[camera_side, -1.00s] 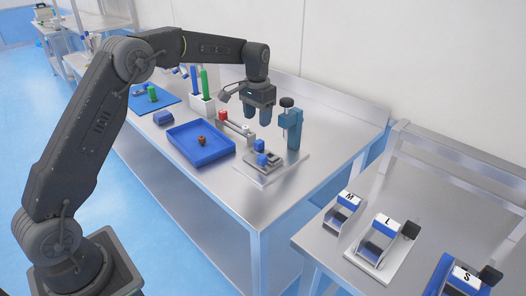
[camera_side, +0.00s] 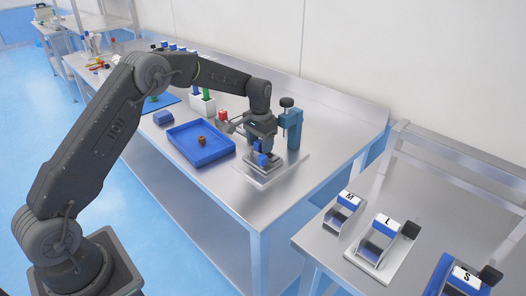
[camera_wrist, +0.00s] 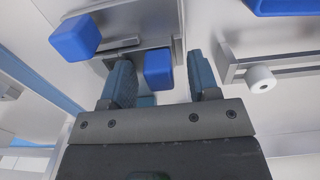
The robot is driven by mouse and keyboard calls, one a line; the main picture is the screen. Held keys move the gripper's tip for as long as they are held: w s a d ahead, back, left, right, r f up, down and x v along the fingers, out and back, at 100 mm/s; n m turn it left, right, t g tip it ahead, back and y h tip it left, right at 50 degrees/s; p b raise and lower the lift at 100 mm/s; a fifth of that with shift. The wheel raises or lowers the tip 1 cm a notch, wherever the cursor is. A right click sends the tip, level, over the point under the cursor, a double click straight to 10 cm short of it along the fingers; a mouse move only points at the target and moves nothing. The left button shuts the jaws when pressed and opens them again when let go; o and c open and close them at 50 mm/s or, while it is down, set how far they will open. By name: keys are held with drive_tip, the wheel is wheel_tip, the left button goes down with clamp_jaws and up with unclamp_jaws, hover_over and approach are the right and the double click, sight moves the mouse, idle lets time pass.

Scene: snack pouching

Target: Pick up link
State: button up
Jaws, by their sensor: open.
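I cannot tell for sure which thing is the link. My gripper (camera_side: 262,145) is low over a metal fixture on a pale base plate (camera_side: 283,168), at the foot of a blue press (camera_side: 291,125). In the wrist view my gripper (camera_wrist: 161,62) is open, its fingers on either side of a small blue block (camera_wrist: 158,68), apart from it. A second blue block (camera_wrist: 75,38) lies to the left, outside the fingers; it also shows in the side view (camera_side: 263,160). Part of the fixture is hidden by my gripper.
A blue tray (camera_side: 222,152) with a small brown piece (camera_side: 201,141) lies left of the fixture. A red-topped part (camera_side: 222,116) and a white holder (camera_side: 203,107) stand behind. Stands marked M (camera_side: 344,206), L (camera_side: 386,229) and S (camera_side: 466,279) are on the right table.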

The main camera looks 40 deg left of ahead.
drive_tip(key=shift+c, duration=0.4)
drive_tip(key=shift+r, duration=0.1)
clamp_jaws()
drive_tip(key=shift+r, duration=0.55)
drive_tip(key=r, duration=0.3)
drive_tip(key=shift+s+a+r, duration=0.2)
drive_tip(key=shift+a+r, duration=0.1)
drive_tip(key=shift+a, duration=0.05)
drive_tip(key=s+a+r, duration=0.6)
drive_tip(key=a, duration=0.2)
drive_tip(key=shift+s+a+r, duration=0.15)
drive_tip(key=shift+s+a, duration=0.15)
drive_tip(key=shift+a, duration=0.05)
